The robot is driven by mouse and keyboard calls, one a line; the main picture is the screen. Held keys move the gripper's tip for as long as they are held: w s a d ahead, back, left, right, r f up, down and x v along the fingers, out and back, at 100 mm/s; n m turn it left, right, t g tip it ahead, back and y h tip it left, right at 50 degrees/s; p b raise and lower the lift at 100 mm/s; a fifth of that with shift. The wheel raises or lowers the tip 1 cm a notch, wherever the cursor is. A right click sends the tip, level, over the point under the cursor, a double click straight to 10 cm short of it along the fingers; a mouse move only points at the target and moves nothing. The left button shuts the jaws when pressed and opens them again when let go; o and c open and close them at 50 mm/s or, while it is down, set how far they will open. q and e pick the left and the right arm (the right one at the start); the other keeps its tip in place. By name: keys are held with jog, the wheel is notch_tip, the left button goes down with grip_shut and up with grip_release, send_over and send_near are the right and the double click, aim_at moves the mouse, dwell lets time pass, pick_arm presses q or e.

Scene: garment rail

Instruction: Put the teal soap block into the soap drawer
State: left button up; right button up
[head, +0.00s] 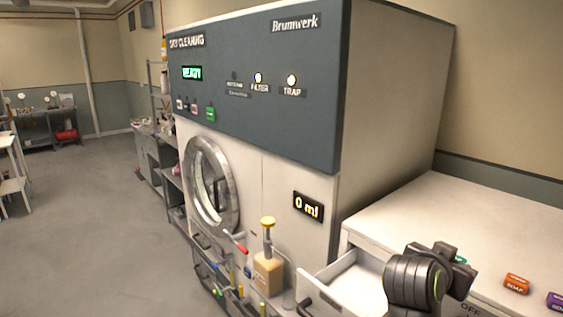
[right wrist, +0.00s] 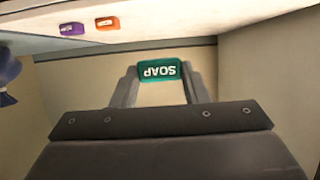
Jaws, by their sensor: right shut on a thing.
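The teal soap block (right wrist: 159,70), marked SOAP, sits between the two fingers of my right gripper (right wrist: 160,88) in the right wrist view, where its lettering appears upside down. In the head view only a small teal edge (head: 460,259) shows past my dark right gripper (head: 456,262). The gripper is shut on the block. A white drawer (head: 322,277) stands pulled open below the counter, left of my right gripper. My wrist hides part of the drawer's right side. My left gripper is not in view.
An orange soap block (head: 516,284) and a purple soap block (head: 556,301) lie on the white counter (head: 440,212). The dry-cleaning machine (head: 250,100) rises behind the drawer. A tan bottle with a yellow top (head: 268,270) stands left of the drawer.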

jog(key=a+f+n+t+y+b, duration=0.4)
jog(key=a+f+n+y+b, duration=0.6)
jog(key=f, duration=0.1)
jog(key=shift+s+a+t, duration=0.25)
jog(key=shift+s+t, duration=0.15)
jog(key=shift+s, duration=0.05)
jog(key=shift+f, duration=0.1)
